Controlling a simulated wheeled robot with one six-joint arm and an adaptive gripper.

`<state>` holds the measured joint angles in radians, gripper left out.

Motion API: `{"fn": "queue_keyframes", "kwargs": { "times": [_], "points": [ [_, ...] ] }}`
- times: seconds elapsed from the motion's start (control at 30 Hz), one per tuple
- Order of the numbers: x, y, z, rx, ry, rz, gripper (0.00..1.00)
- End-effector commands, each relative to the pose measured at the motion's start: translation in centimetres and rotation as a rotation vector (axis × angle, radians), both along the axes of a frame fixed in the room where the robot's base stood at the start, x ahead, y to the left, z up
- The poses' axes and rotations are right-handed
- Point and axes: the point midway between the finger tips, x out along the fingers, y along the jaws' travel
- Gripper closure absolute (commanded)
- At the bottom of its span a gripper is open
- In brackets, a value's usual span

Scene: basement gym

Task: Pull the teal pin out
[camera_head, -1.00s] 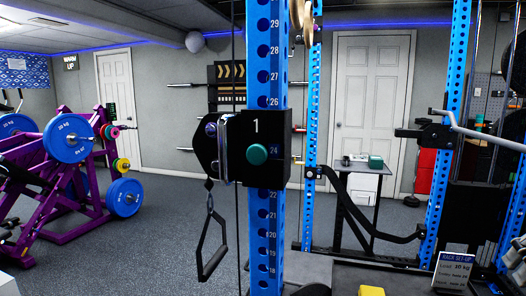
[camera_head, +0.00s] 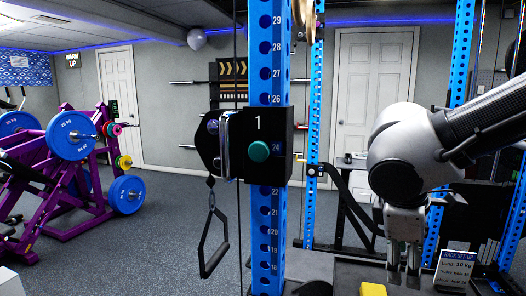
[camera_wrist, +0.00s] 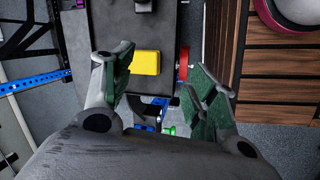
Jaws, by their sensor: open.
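The teal pin (camera_head: 258,151) shows as a round knob on the front of a black carriage (camera_head: 275,172) marked 1. The carriage sits around the blue numbered upright (camera_head: 265,225), near number 24. The knob is against the carriage face; its shaft is hidden. My gripper (camera_head: 405,278) hangs fingers down at lower right, well right of and below the pin, and touches nothing that I can see. In the wrist view its two fingers (camera_wrist: 158,72) are spread and empty, above a yellow block (camera_wrist: 146,62). I cannot make out the pin in the wrist view.
A black handle (camera_head: 213,245) hangs left of the upright. The yellow block also shows in the head view (camera_head: 372,289). A rack set-up sign (camera_head: 457,270) stands at lower right. A purple machine (camera_head: 70,190) stands at far left. The space directly right of the carriage looks open.

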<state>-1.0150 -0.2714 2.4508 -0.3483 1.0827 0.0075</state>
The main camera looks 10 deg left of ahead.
Motion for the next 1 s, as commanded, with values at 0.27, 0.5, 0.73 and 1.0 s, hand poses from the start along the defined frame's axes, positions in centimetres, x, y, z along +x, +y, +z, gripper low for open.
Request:
{"fn": "queue_keyframes", "kwargs": {
  "times": [0.27,0.5,0.73,1.0],
  "points": [
    [-0.5,13.6,2.5,-0.445,-0.266,0.608,0.42],
    [-2.7,25.4,9.2,-0.720,-0.707,0.896,0.42],
    [-3.1,28.5,16.2,-0.812,-0.991,0.879,0.42],
    [0.0,28.0,17.1,-0.832,-1.022,0.853,0.42]
  ]
}}
